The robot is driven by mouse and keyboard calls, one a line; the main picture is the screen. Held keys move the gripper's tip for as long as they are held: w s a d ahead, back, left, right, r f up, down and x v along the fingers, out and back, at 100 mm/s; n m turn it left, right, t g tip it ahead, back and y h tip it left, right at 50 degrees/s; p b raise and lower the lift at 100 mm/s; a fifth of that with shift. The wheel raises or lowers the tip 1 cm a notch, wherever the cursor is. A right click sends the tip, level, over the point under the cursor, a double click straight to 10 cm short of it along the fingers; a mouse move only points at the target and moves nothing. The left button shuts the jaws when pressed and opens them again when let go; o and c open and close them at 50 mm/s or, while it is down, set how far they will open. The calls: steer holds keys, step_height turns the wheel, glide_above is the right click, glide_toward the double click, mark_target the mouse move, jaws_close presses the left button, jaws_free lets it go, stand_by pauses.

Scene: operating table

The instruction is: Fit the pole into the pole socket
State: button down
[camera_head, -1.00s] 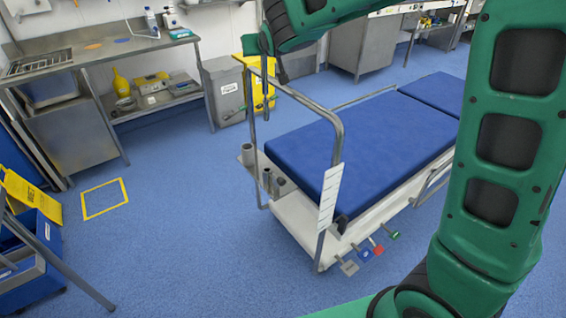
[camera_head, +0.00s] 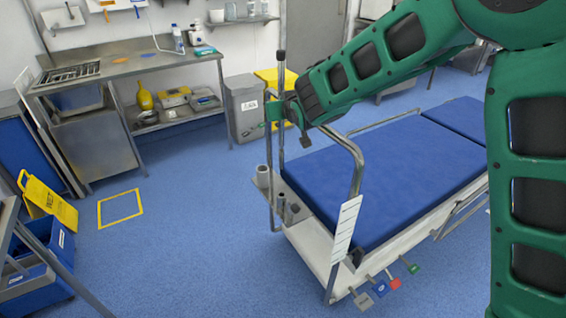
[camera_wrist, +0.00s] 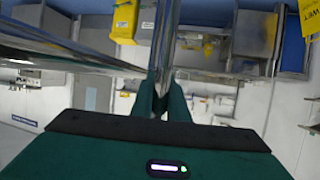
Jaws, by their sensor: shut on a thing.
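My gripper (camera_head: 275,110) is shut on the upright metal pole (camera_head: 281,78), which has a black top end. In the wrist view the pole (camera_wrist: 166,35) runs between the green fingers (camera_wrist: 163,102). The pole hangs beside the rail at the head end of the blue-topped trolley (camera_head: 395,165). The pole's lower part comes down near the narrower holders. I cannot tell whether its bottom end is inside one or which holder is the pole socket.
The trolley's bent metal rail (camera_head: 357,180) stands close to my gripper and arm. Coloured pedals (camera_head: 381,289) stick out low at the trolley's end. A grey bin (camera_head: 243,108) is behind. The blue floor left of the trolley is clear around a yellow square (camera_head: 120,208).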

step_height(320, 180, down, 20)
steer(key=shift+s+r, duration=0.15)
steer(key=shift+s, duration=0.1)
steer(key=c, duration=1.7)
jaws_free()
steer(key=shift+w, duration=0.1)
steer(key=shift+r, duration=0.2)
